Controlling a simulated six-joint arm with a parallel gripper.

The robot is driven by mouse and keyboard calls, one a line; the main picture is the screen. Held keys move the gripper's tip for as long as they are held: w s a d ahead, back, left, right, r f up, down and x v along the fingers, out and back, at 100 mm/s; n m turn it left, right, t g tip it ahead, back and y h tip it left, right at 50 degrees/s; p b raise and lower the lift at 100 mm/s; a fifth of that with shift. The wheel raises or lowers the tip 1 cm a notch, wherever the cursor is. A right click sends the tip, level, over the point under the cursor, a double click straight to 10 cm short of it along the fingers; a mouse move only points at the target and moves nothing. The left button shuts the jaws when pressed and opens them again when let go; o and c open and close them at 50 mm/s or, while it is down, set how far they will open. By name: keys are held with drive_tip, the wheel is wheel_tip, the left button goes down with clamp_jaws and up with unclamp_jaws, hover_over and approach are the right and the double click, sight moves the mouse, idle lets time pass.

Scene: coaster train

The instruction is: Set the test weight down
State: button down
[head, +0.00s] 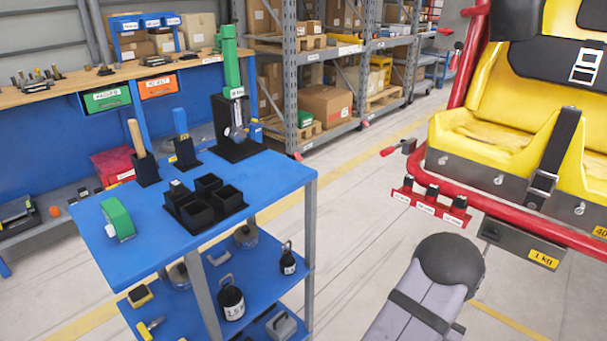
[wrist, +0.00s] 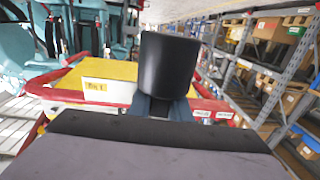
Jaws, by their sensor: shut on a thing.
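My gripper (wrist: 163,106) is shut on a black cylinder, which I take to be the test weight (wrist: 168,66); it stands up from the fingers, slightly tilted, in the wrist view. In the head view my arm's rounded dark end shows at the lower right, hiding the fingers and the held weight. A grey tray or box with a yellow "1 KG" label (head: 520,244) is fixed below the yellow seat, just right of my arm's end.
A yellow seat (head: 480,130) with red tubing stands at the right. A red rack (head: 430,207) with black pieces is on the tubing. A blue cart (head: 285,180) at the left carries black bins and a green tool; several weights are below.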

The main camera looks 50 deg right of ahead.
drive_tip(key=w+a+r+n+t+y+p, duration=0.25)
drive_tip(key=w+r+n+t+p, duration=0.4)
drive_tip(key=w+r+p, duration=1.15)
drive_tip(key=w+a+r+n+t+y+p, duration=0.2)
drive_tip(key=w+a+r+t+p, duration=0.15)
drive_tip(key=w+r, duration=0.55)
drive_tip(key=w+a+r+n+t+y+p, duration=0.1)
drive_tip(key=w+a+r+t+y+p, duration=0.15)
drive_tip(key=w+a+r, duration=0.5)
drive_tip(key=w+a+r+n+t+y+p, duration=0.2)
drive_tip(key=w+r+t+p, duration=0.15)
drive_tip(key=w+r, duration=0.75)
wheel_tip(320, 180, down, 11)
drive_tip(key=w+n+y, duration=0.1)
drive_tip(key=w+y, duration=0.1)
drive_tip(key=shift+w+a, duration=0.15)
drive_tip(key=shift+w, duration=0.15)
drive_tip(key=shift+n, duration=0.25)
drive_tip(key=shift+f+p, duration=0.4)
drive_tip(key=shift+f, duration=1.6)
drive_tip(key=shift+f, duration=0.25)
drive_tip(key=c, duration=1.6)
unclamp_jaws()
drive_tip(key=shift+a+f, duration=0.1)
drive_tip(key=shift+c, duration=0.2)
drive_tip(key=shift+s, duration=0.1)
